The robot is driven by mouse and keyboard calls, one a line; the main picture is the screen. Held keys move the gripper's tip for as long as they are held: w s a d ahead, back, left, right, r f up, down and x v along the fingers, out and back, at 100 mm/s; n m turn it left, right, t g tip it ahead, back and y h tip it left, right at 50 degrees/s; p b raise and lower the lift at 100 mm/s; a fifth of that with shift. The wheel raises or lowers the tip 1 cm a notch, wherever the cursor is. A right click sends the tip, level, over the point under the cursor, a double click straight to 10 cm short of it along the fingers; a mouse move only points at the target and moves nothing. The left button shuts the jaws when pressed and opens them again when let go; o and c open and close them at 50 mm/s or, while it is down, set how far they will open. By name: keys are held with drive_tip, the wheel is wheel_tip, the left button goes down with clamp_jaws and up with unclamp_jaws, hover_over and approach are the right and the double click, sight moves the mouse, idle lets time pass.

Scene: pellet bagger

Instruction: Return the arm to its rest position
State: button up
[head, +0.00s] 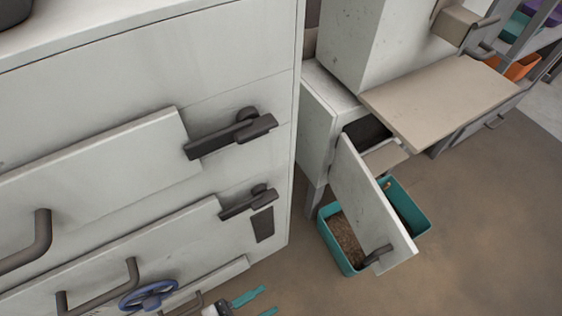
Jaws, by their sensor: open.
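My gripper (268,300) shows at the bottom edge of the head view, partly cut off. Its two teal fingers are apart and point to the right, with nothing seen between them. It is low in front of the large white cabinet (230,60), just right of a blue handwheel (148,296). Most of my arm is out of view, so its overall pose cannot be told.
The cabinet has dark latches (230,136) and protruding handles (30,245). To the right, an open white door (365,200) stands over a teal bin (342,262) holding brown pellets. A beige shelf (440,100) juts out above. The brown floor (490,230) at right is clear.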

drive_tip(key=w+d+f+n+t+y, duration=0.4)
drive_tip(key=w+d+f+n+y, duration=0.2)
drive_tip(key=d+f+n+y, duration=0.7)
drive_tip(key=s+d+r+g+y, duration=0.2)
drive_tip(key=d+r+g, duration=0.1)
drive_tip(key=d+g, duration=0.3)
drive_tip(key=s+d+r+g+y, duration=0.1)
drive_tip(key=s+d+r+g, duration=0.25)
drive_tip(key=d, duration=0.45)
drive_tip(key=s+d+r+m+g+h, duration=0.1)
drive_tip(key=s+d+r+g, duration=0.2)
drive_tip(key=d+r, duration=0.25)
wheel_tip(320, 180, up, 30)
drive_tip(key=p, duration=2.9)
drive_tip(key=shift+a+p, duration=0.25)
drive_tip(key=shift+p, duration=0.15)
